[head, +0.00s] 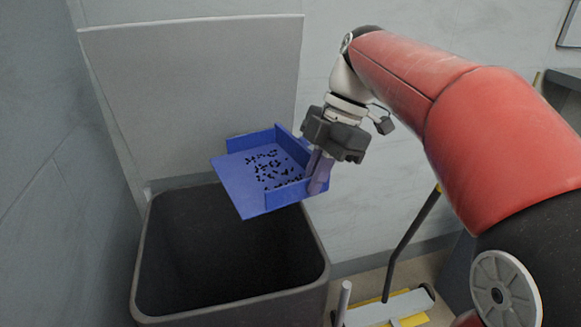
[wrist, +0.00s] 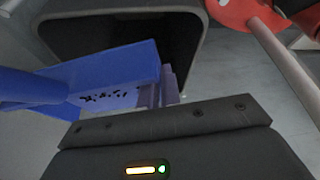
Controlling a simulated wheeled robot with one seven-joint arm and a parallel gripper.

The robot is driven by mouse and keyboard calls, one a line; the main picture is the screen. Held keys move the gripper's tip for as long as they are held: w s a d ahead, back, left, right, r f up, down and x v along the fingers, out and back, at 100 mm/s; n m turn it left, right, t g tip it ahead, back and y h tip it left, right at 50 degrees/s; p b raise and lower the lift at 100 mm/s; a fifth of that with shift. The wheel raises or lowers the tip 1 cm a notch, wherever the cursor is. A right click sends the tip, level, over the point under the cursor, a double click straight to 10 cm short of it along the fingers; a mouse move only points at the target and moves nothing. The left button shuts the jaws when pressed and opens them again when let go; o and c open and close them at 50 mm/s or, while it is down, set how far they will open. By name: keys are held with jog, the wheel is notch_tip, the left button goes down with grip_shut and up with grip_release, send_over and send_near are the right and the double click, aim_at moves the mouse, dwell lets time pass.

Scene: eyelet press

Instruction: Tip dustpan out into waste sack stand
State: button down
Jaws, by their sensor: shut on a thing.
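The blue dustpan (head: 243,187) is held in the air over the back right part of the waste sack stand's opening. Many small black bits lie on its floor, mostly toward its back wall. It looks close to level, with its open edge to the left. My gripper (head: 318,172) is shut on the dustpan at its right side. The waste sack stand (head: 322,285) is a grey bin with a dark open top; its inside looks empty where it can be seen. The wrist view also shows the dustpan (wrist: 120,68) and the stand's rim (wrist: 199,50).
A pale upright panel (head: 200,85) stands behind the stand, against the wall. A yellow and white floor tool (head: 395,308) with a dark handle is on the floor at the right. A grey post (head: 343,302) rises beside the stand. A grey shelf is at the far right.

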jog(key=shift+a+f+n, duration=0.35)
jog(key=shift+a+n, duration=0.05)
jog(key=shift+a, duration=0.2)
jog(key=shift+w+d+r, duration=0.1)
jog(key=shift+d, duration=0.05)
